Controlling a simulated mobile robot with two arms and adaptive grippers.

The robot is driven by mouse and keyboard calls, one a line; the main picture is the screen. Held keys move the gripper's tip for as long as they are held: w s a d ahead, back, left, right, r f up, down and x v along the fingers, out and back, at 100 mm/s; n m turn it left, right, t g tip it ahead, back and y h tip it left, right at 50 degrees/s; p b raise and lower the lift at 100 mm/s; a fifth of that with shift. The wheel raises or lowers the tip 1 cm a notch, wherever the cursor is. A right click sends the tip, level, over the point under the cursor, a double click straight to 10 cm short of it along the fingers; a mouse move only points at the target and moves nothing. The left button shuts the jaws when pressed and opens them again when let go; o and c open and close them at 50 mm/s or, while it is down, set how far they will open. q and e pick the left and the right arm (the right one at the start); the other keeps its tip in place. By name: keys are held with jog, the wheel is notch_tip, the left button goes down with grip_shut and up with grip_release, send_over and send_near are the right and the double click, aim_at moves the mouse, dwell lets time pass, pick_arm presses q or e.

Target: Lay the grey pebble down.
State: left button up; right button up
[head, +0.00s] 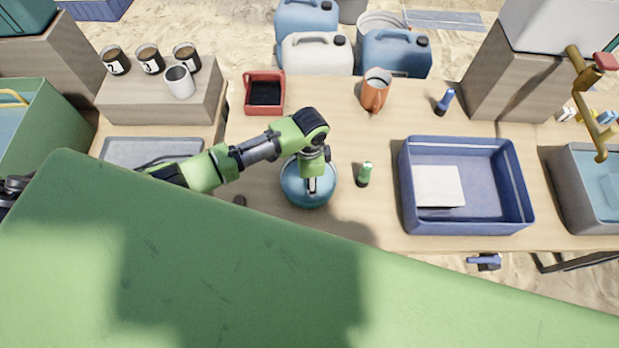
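My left gripper (312,188) reaches in from the left and points down into a round blue bowl (291,193) on the wooden table. The bowl's inside is mostly covered by the gripper. A small pale patch shows at the fingertips, but I cannot tell whether it is a finger or a held thing. I cannot make out a grey pebble for certain. A small dark lump (240,201) lies left of the bowl; I cannot tell what it is. My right gripper is not in view.
A green-capped bottle (365,174) stands close right of the bowl. A blue crate (468,228) holds a white slab (439,187). A red tray (265,77), an orange jug (375,90) and a grey tray (118,148) are around. Table between bowl and jug is clear.

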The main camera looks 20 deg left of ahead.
pick_arm(q)
jog(key=shift+r, duration=0.2)
notch_tip(320, 180, up, 12)
dwell(0.4)
dwell(0.5)
